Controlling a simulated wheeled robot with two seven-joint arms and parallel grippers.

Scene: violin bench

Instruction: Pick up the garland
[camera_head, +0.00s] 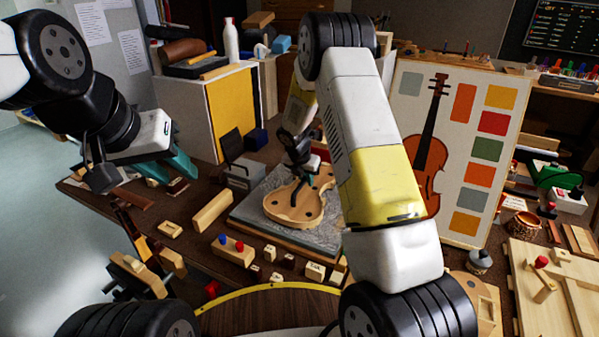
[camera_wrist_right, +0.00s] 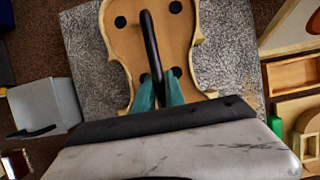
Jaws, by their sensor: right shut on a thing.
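The garland (camera_head: 283,211) is a pale wooden violin-shaped piece with thin raised sides, dark round holes and a black arched handle (camera_wrist_right: 151,45). In the head view it is on or just above a grey textured mat (camera_head: 252,212); I cannot tell if it touches. My right gripper (camera_head: 309,181) is over the garland, its teal fingers (camera_wrist_right: 160,92) shut on the handle. The gripper body hides the garland's near end in the right wrist view. My left gripper (camera_head: 185,170) is off to the left above the bench, away from the garland; its finger gap is not clear.
A grey box (camera_head: 243,178) stands left of the mat. A wooden block with red and blue knobs (camera_head: 234,252) and small labelled blocks (camera_head: 315,271) lie in front. A violin picture board (camera_head: 470,160) stands to the right. My right arm hides part of the bench.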

